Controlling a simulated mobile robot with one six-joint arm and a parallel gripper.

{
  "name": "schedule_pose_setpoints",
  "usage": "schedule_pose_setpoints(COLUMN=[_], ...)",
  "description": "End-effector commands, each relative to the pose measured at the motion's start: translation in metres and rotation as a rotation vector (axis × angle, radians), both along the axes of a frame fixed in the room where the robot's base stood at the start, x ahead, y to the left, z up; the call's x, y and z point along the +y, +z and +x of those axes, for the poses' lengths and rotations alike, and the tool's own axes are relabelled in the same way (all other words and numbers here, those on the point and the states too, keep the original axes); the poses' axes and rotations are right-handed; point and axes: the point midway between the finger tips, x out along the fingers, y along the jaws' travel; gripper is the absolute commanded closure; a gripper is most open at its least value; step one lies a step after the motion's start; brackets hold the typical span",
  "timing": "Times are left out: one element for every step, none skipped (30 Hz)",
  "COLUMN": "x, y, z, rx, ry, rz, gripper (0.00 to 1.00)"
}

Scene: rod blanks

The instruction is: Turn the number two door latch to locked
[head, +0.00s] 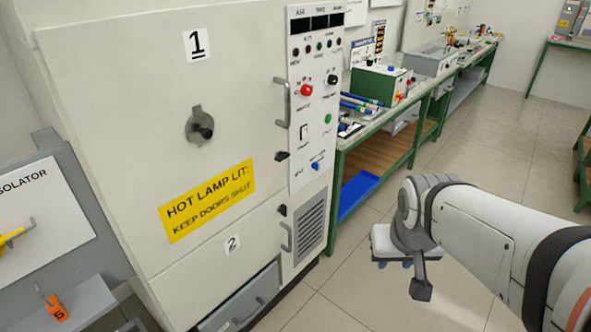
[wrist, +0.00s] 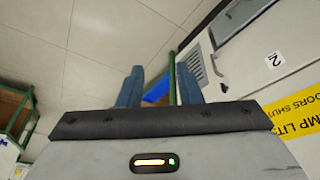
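The number two door (head: 200,270) is the lower cream door of the cabinet, marked with a "2" label (head: 232,244). A small black latch (head: 282,210) sits at its upper right edge, above a grey bar handle (head: 286,237); its exact setting is too small to tell. A similar black latch (head: 282,156) sits higher, beside the number one door (head: 130,110). My gripper (head: 394,264) hangs over the floor, right of the cabinet and apart from it. In the wrist view, its blue fingers (wrist: 160,88) are spread with nothing between them; the "2" label (wrist: 275,60) shows to their right.
A control panel (head: 316,100) with knobs and switches runs up the cabinet's right side, above a vent (head: 310,229). A yellow hot-lamp sign (head: 207,200) is on the front. A green-framed bench (head: 385,130) with a blue tray (head: 357,194) stands behind. The floor (head: 480,150) near the arm is clear.

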Motion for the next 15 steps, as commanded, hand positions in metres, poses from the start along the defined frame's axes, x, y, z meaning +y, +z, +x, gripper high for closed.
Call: schedule_pose_setpoints(x=[-0.004,-0.006,-0.008,-0.009,-0.009,-0.008,-0.007,-0.004,0.001,0.006,0.011,0.019,0.026,0.033,0.045], y=[-0.018,-0.023,-0.031,-0.037,-0.042,-0.05,-0.056,-0.062,-0.07,-0.077,-0.085,-0.095,-0.103,-0.112,-0.125], z=[0.027,0.046,0.073,0.094,0.116,0.144,0.165,0.186,0.212,0.23,0.248,0.271,0.287,0.302,0.321], rx=[-0.049,-0.088,-0.149,-0.196,-0.245,-0.311,-0.361,-0.409,-0.474,-0.522,-0.566,-0.629,-0.673,-0.716,-0.77], ry=[0.007,0.014,0.027,0.039,0.054,0.078,0.099,0.12,0.151,0.178,0.205,0.242,0.271,0.303,0.348], rz=[-0.023,-0.038,-0.056,-0.069,-0.08,-0.091,-0.096,-0.096,-0.095,-0.088,-0.077,-0.067,-0.053,-0.035,-0.005], gripper=[0.68,0.68,0.68,0.68,0.68,0.68,0.68,0.68,0.68,0.68,0.68,0.68,0.68,0.68,0.68])
